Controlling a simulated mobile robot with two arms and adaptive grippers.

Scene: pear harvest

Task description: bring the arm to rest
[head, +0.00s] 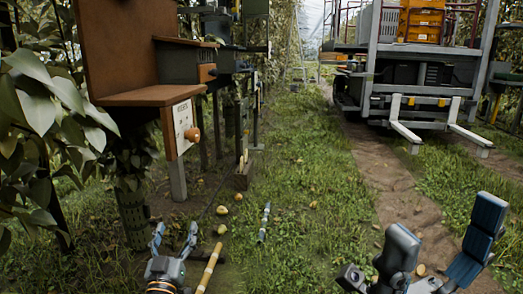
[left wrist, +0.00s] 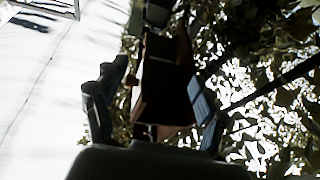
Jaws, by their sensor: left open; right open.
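My left gripper (head: 174,232) is at the bottom left of the head view, low in front of the grass, its two fingers apart and nothing between them. In the left wrist view its fingers (left wrist: 158,85) stand apart on either side of a dark brown shape, which seems to lie beyond them. My right gripper (head: 444,222) is large at the bottom right of the head view, with its blue-grey pads wide apart and nothing between them. Most of both arms is out of view.
A brown wooden stand with a knobbed box (head: 182,128) is at the left, beyond my left gripper, beside leafy branches (head: 50,95). A cart with forks (head: 420,100) stands at the back right. Yellowish fruit (head: 222,210) and a bamboo-like pole (head: 208,270) lie on the grass. The middle strip is mostly clear.

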